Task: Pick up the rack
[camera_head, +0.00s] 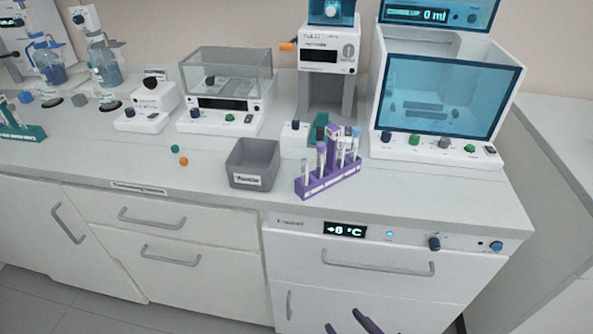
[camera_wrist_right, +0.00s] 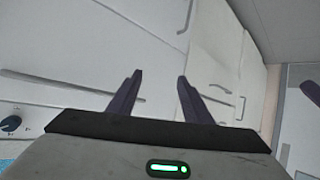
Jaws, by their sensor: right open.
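A purple rack (camera_head: 331,181) holding several tubes stands upright on the counter in the head view, right of a grey bin and near the counter's front edge. A second rack, green (camera_head: 22,133), stands at the far left edge of the head view and is partly cut off. My right gripper (camera_head: 347,322) shows only its fingertips at the bottom of the head view, low in front of the cabinet and well below the purple rack. In the right wrist view its two fingers (camera_wrist_right: 158,88) are spread apart with nothing between them. My left gripper does not show.
A grey labelled bin (camera_head: 252,163) stands just left of the purple rack. A blue-windowed machine (camera_head: 445,100) stands behind it on the right, and a white press-like device (camera_head: 328,55) behind it. Orange and teal caps (camera_head: 183,161) lie left of the bin. Counter front left of the bin is mostly clear.

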